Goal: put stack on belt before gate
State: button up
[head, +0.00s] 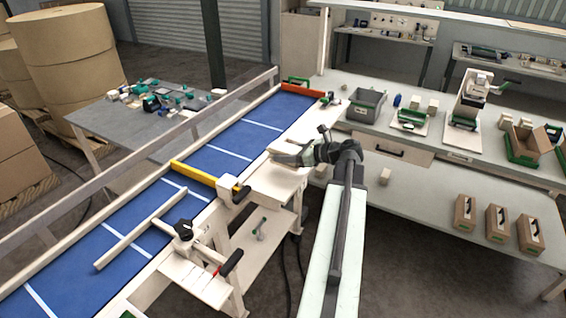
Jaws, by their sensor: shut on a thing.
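My gripper (282,152) is at the right side of the blue belt (215,150), over a cream side shelf. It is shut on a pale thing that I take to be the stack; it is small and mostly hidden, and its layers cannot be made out. A yellow bar (207,178), which looks like the gate, lies across the belt left of and nearer than my gripper. White lines cross the belt. The belt between the yellow bar and its far end is bare.
A pale angled bar (138,232) crosses the near belt. A red-and-green end piece (303,88) stands at the far end. A rail (120,160) runs along the left. A grey bin (362,104) and a bench (450,190) with small boxes stand right.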

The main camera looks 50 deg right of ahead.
jog(key=shift+w+a+f+b, duration=0.1)
jog(key=shift+w+f+b, duration=0.05)
jog(key=shift+f+b, duration=0.55)
jog(key=shift+w+a+f+b, duration=0.1)
jog(key=shift+w+f+b, duration=0.05)
jog(key=shift+f+b, duration=0.55)
jog(key=shift+w+a+f+b, duration=0.1)
jog(key=shift+w+f+b, duration=0.05)
jog(key=shift+f+b, duration=0.55)
jog(key=o, duration=1.5)
jog(key=shift+r, duration=0.15)
